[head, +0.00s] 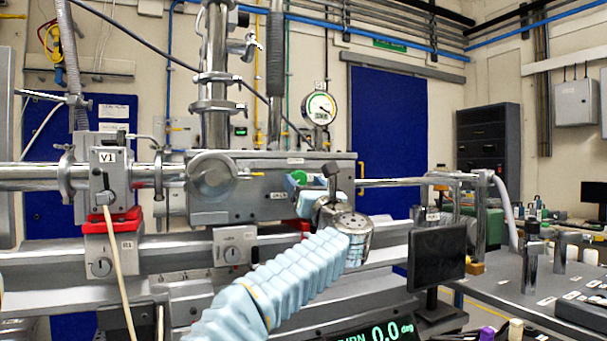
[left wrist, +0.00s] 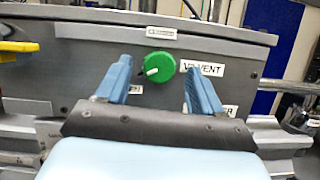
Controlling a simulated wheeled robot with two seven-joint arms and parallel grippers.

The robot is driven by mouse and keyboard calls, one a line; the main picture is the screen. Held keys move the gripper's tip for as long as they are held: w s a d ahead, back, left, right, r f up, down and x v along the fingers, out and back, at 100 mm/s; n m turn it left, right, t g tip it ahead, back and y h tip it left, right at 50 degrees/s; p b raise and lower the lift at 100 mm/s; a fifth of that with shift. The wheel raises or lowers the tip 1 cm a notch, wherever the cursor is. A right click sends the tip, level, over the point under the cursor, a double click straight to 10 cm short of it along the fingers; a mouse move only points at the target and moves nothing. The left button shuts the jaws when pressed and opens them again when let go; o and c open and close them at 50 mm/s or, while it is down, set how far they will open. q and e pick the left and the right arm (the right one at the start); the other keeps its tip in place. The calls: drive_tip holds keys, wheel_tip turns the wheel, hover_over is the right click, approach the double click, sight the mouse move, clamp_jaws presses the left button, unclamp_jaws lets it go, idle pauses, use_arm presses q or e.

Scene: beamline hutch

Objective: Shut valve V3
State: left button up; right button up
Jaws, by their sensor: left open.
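A round green knob (left wrist: 160,67) with a white pointer sits on the front of a grey box. The pointer slants toward the lower left. In the head view the green knob (head: 299,176) is partly covered by my gripper. My left gripper (head: 318,186) is open and empty, in front of the box. In the left wrist view its blue fingers appear on either side of the knob, apart from it. My right gripper is not in view.
The grey box (head: 255,208) carries a round flange at its left. A V1 valve block (head: 108,170) stands further left on the beam pipe. A pressure gauge (head: 320,107) is above. A dark monitor (head: 436,258) stands right of my left arm. A yellow part (left wrist: 18,47) juts in at the wrist view's left.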

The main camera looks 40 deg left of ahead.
use_arm(q)
drive_tip(key=shift+w+a+r, duration=0.2)
drive_tip(key=shift+a, duration=0.25)
drive_tip(key=c, duration=1)
drive_tip(key=shift+c, duration=0.2)
